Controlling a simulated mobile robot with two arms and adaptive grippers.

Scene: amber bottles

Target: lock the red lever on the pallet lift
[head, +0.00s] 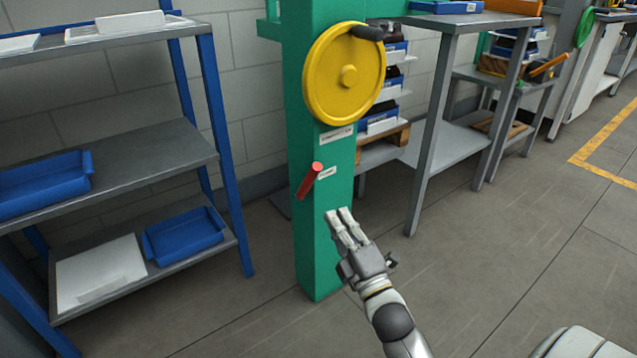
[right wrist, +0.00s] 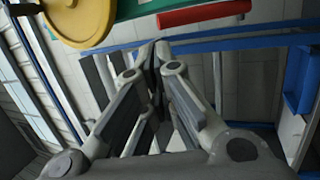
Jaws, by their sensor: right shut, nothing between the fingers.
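The red lever (head: 309,180) sits on the front of the green column (head: 318,235) of the pallet lift, tilted with its upper end to the right. A small white label is beside its upper end. The yellow handwheel (head: 345,75) with a dark knob is above it. My right gripper (head: 339,214) is shut and empty, in front of the column, below and a little right of the lever, apart from it in the picture. In the right wrist view the red lever (right wrist: 203,13) shows at the top, beyond the fingertips (right wrist: 153,50). My left gripper is not in view.
A grey shelf with blue posts (head: 213,120) and blue trays (head: 185,235) stands left of the column. A grey workbench (head: 435,110) stands to the right, behind the column. The floor (head: 500,260) at the right front is clear.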

